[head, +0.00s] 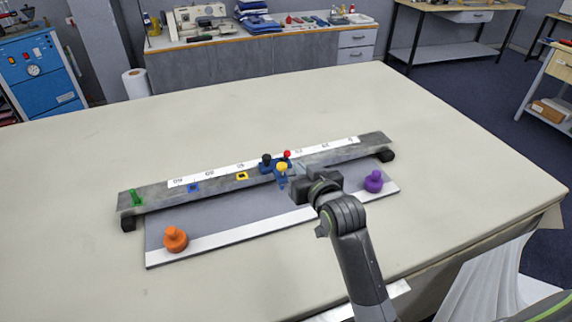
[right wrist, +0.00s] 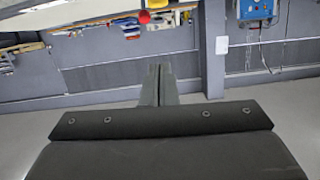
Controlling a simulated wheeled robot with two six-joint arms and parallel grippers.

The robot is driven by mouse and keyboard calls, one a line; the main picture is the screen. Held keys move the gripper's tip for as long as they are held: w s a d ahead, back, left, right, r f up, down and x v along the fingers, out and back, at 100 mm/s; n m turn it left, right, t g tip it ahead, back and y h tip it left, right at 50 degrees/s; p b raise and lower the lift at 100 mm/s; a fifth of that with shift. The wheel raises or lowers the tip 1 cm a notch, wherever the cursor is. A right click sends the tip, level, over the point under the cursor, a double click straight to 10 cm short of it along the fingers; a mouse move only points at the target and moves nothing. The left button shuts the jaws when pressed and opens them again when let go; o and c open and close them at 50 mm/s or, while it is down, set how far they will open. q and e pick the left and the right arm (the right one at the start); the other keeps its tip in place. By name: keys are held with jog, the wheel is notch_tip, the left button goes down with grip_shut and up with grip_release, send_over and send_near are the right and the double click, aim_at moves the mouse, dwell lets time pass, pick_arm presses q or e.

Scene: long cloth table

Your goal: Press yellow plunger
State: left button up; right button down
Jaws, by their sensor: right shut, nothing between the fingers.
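The yellow plunger (head: 282,167) stands on a blue carriage (head: 281,179) at the front side of a long grey rail on the table. A black knob (head: 266,158) and a red knob (head: 287,154) sit close behind it. My right gripper (head: 294,177) is just to the right of the yellow plunger; I cannot tell whether it touches. In the right wrist view its fingers (right wrist: 158,85) are together with nothing between them. A red ball-shaped knob (right wrist: 144,17) shows beyond the fingertips there. My left gripper is not in view.
The rail (head: 220,183) carries a white scale, blue and yellow square markers and a green peg (head: 136,197). An orange knob (head: 175,239) and a purple knob (head: 374,181) stand on the grey base plate (head: 215,225). The table around (head: 450,130) is clear.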

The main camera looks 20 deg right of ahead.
jog(key=p, duration=0.2)
send_over(282, 177)
jog(key=v, duration=0.2)
notch_tip(282, 177, down, 3)
jog(key=f, duration=0.2)
jog(key=f+p, duration=0.1)
jog(key=shift+d+f, duration=0.25)
jog(key=shift+f, duration=0.15)
